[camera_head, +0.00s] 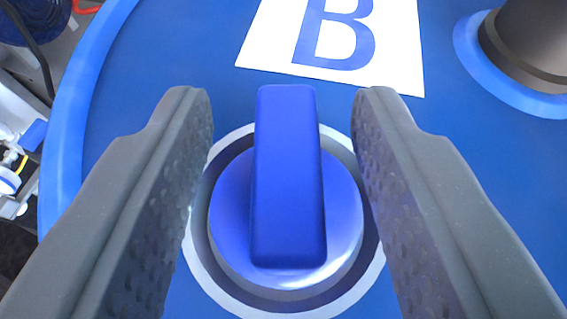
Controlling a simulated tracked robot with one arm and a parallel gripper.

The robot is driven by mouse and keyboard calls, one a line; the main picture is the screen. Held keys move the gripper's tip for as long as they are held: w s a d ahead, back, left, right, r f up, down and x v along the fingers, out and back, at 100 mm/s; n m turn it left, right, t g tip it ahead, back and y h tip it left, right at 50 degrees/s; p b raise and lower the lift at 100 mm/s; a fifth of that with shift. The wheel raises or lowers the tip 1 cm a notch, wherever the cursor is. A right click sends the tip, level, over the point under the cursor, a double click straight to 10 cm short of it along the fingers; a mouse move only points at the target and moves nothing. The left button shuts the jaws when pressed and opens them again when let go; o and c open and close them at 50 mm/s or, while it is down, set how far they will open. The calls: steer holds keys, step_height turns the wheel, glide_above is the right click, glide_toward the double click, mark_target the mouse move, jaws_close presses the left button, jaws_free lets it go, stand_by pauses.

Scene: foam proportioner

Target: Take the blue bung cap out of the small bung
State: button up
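The blue bung cap (288,190) sits in the small bung (213,287), a round hole with a pale metal ring on the blue drum top. The cap has a raised bar-shaped handle that runs up and down the picture. My gripper (284,110) is open, with one grey textured finger on each side of the handle. A gap shows between each finger and the handle. The fingers hide parts of the ring's left and right sides.
A white label with a blue letter B (335,35) lies on the drum top (200,50) beyond the cap. A dark cylindrical fitting (525,45) with a blue collar stands at the upper right. The drum's raised rim (75,130) curves along the left, with equipment beyond it.

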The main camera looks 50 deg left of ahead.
jaws_close()
steer(key=shift+r, duration=0.1)
